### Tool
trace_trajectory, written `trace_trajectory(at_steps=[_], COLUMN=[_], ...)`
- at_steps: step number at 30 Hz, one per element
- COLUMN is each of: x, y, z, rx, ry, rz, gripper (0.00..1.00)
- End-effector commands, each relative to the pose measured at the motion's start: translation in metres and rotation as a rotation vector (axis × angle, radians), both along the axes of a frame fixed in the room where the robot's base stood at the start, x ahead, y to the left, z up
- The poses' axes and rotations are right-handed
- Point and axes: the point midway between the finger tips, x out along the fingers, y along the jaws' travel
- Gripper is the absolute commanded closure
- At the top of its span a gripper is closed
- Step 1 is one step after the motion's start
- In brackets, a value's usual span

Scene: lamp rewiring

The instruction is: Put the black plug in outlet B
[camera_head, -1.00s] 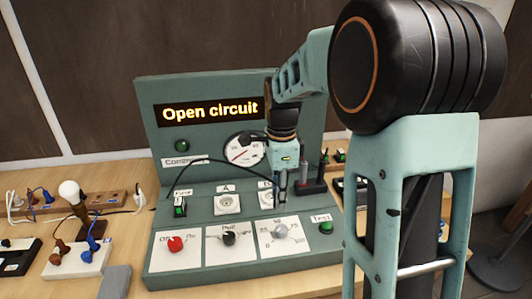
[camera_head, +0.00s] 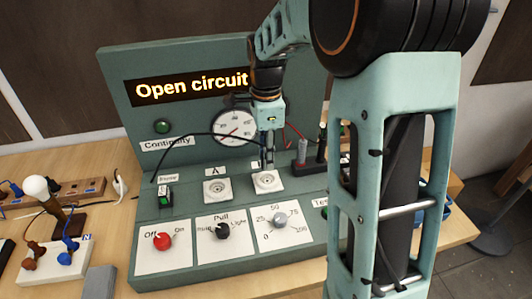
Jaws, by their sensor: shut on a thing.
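My gripper (camera_head: 268,160) points down just above and behind outlet B (camera_head: 268,182), a white square socket plate on the green panel. It is shut on the black plug, which is small and mostly hidden between the fingers. A black cable (camera_head: 200,137) arcs from the left of the panel to the gripper. I cannot tell whether the plug touches the outlet; the outlet's face shows clear below the fingertips. The label above outlet B is partly covered by the gripper. Outlet A (camera_head: 217,192) is empty to the left.
The panel display (camera_head: 190,86) reads "Open circuit". A round meter (camera_head: 234,127) stands behind the gripper. A black rack with upright probes (camera_head: 303,153) is close on the right. Red (camera_head: 162,241), black (camera_head: 222,231) and grey (camera_head: 280,220) knobs are in front. A lamp bulb (camera_head: 36,188) stands at left.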

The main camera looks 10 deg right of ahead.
Motion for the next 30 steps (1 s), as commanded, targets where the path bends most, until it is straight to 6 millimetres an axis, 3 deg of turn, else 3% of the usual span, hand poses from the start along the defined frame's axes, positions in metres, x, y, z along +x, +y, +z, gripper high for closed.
trace_trajectory(at_steps=[15, 30], x=[0.0, 0.0], y=[0.0, 0.0], z=[-0.042, -0.046], rx=[0.0, 0.0], ry=[0.001, 0.0], rz=[0.0, 0.0], gripper=[0.99, 0.99])
